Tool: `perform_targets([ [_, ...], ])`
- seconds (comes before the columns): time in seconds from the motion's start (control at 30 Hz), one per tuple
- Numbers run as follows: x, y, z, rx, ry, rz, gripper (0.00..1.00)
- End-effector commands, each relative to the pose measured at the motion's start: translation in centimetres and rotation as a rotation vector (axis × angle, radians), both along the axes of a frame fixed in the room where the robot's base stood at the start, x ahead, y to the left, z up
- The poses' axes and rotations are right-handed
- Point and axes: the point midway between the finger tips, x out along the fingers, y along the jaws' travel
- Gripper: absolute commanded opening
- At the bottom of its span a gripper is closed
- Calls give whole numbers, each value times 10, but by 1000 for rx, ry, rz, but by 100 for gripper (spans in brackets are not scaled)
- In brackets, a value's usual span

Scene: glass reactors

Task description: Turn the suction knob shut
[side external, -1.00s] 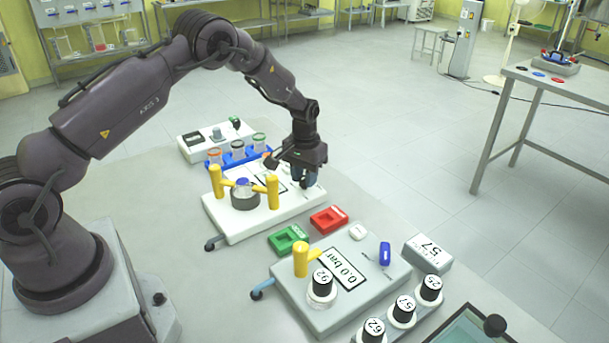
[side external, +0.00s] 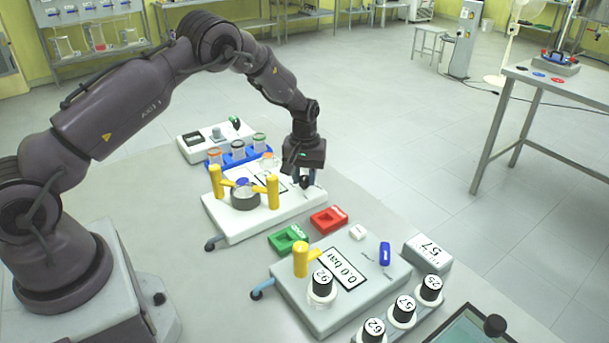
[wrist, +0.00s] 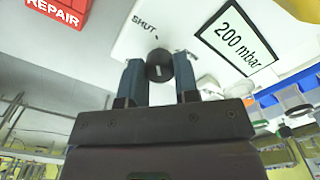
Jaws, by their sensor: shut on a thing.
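The suction knob (wrist: 160,65) is a dark round knob with a pale mark, on the white panel beside the printed word SHUT (wrist: 145,22). My gripper (wrist: 159,70) is shut on the knob, one blue-grey finger on each side. A display (wrist: 236,38) on the same panel reads 200 mbar. In the side external view my gripper (side external: 305,181) points down at the far right of the white unit (side external: 236,232), and the knob is mostly hidden under it.
Two yellow posts (side external: 217,182) and a dark round vessel (side external: 245,199) stand on the same unit. A red block (side external: 328,219) and a green block (side external: 288,240) lie in front. A second unit (side external: 320,325) reads 0.0 bar. A blue rack (side external: 240,158) of jars stands behind.

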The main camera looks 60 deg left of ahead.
Motion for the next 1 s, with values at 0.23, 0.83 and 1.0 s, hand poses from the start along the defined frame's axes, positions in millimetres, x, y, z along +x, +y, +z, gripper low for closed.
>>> perform_targets([
  [0.23, 0, 0, 1, -1, 1, 1, 31],
  [0.83, 1, 0, 24, 0, -3, -1, 55],
  [1.0, 1, 0, 62, 0, -6, -2, 55],
])
